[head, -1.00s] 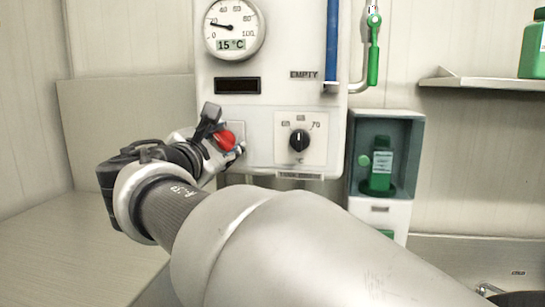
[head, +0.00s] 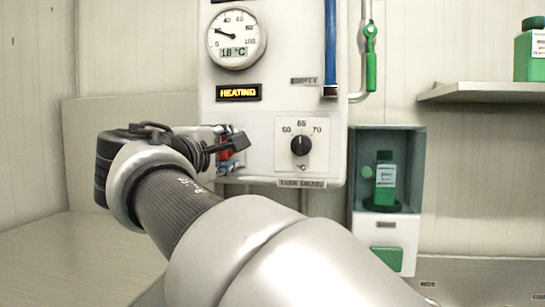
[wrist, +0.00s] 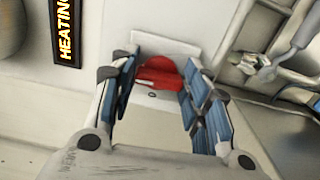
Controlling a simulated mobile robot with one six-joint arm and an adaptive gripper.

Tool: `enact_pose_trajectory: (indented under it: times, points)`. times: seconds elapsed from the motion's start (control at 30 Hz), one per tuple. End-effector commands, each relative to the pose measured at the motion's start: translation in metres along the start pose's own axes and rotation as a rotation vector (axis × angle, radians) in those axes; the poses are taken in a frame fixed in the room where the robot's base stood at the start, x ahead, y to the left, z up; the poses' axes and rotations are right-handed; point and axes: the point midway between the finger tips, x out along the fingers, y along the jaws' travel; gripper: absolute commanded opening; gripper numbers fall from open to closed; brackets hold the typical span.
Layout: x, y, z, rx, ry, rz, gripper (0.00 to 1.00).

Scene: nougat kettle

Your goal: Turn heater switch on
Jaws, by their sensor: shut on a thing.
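The red heater switch (wrist: 158,73) sits on a pale plate on the control panel (head: 260,150). In the head view the switch (head: 224,150) is mostly hidden by my gripper. My gripper (wrist: 157,88) is shut on the switch, with its blue-padded fingers on either side of it. A display (head: 238,93) on the panel is lit with HEATING, and it also shows in the wrist view (wrist: 66,32). The gauge (head: 236,38) above it reads 18 °C.
A black dial (head: 301,146) marked 60, 65 and 70 is right of my gripper. A blue pipe (head: 330,50) and a green-handled valve (head: 371,60) are at the upper right. A niche holds a green bottle (head: 384,180). A shelf (head: 480,91) holds another green bottle (head: 531,52).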

Motion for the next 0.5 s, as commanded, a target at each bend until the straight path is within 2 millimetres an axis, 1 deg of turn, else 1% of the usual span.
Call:
enact_pose_trajectory:
  times: [0.2, 0.5]
  points:
    - [0.0001, 0.0001, 0.0003, 0.045, -0.001, 0.001, 0.19]
    - [0.0, 0.0007, 0.0003, 0.054, 0.0, 0.001, 0.19]
